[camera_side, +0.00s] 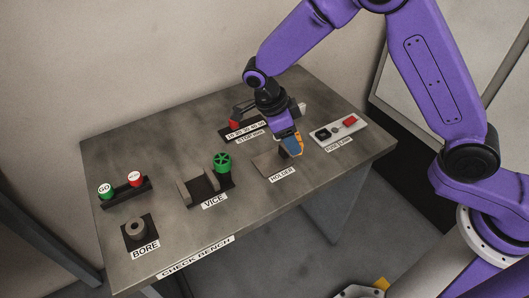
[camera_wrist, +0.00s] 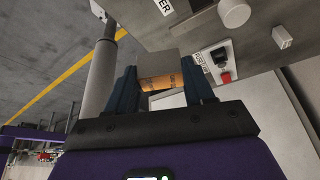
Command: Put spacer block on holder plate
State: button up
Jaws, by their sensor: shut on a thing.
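The spacer block (camera_wrist: 158,66) is grey, with an orange face toward my wrist camera. My gripper (camera_wrist: 160,82) is shut on it, with a dark blue finger on each side. In the side view my gripper (camera_side: 291,148) points down over the right part of the holder plate, with orange showing at the fingers. The holder plate (camera_side: 266,163) is a flat grey-brown square behind the HOLDER label. Its right part is hidden by my gripper. I cannot tell whether the block touches the plate.
A panel with a black part and a red part (camera_side: 350,121) lies right of the holder. A vice with a green handwheel (camera_side: 222,163) stands left. A red-ended device (camera_side: 234,125) is behind. Farther left are the GO button box (camera_side: 127,191) and a bore ring (camera_side: 135,229).

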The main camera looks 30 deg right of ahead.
jog(key=w+a+f, duration=0.1)
jog(key=w+f, duration=0.1)
jog(key=w+a+f, duration=0.1)
jog(key=w+f, duration=0.1)
jog(key=w+a+f, duration=0.1)
jog(key=w+f, duration=0.1)
jog(key=shift+w+f, duration=0.35)
jog(key=shift+f, duration=0.05)
jog(key=shift+w+f, duration=0.1)
jog(key=shift+f, duration=1.6)
jog(key=shift+f, duration=0.1)
jog(key=o, duration=1.1)
jog(key=v, duration=1.2)
